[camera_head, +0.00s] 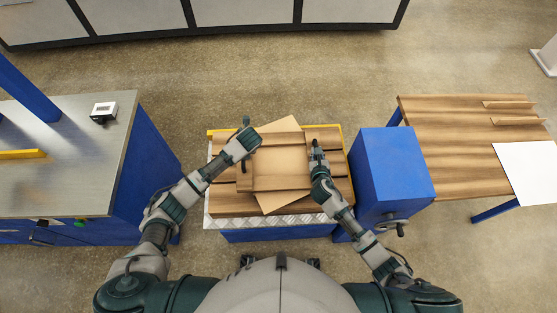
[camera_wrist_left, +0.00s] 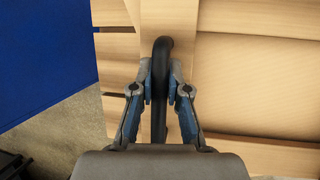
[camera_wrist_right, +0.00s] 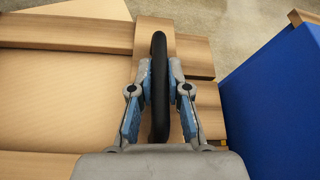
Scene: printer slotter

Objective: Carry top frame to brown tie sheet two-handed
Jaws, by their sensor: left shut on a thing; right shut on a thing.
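The top frame (camera_head: 282,183) is a wooden frame of slats and end boards with a black handle at each end. My left gripper (camera_head: 246,148) is shut on the left handle (camera_wrist_left: 162,60). My right gripper (camera_head: 316,155) is shut on the right handle (camera_wrist_right: 159,60). The frame is over the middle work table. A brown sheet (camera_head: 280,163) shows through its opening, turned at an angle, with corners sticking out above and below the frame. I cannot tell whether the frame touches the sheet.
The middle table has a yellow back edge (camera_head: 222,131) and metal front strip (camera_head: 262,222). A blue box with a crank (camera_head: 393,170) stands close on its right. A wooden table (camera_head: 446,150) with a white sheet (camera_head: 528,172) is farther right. A metal-topped blue bench (camera_head: 80,165) stands left.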

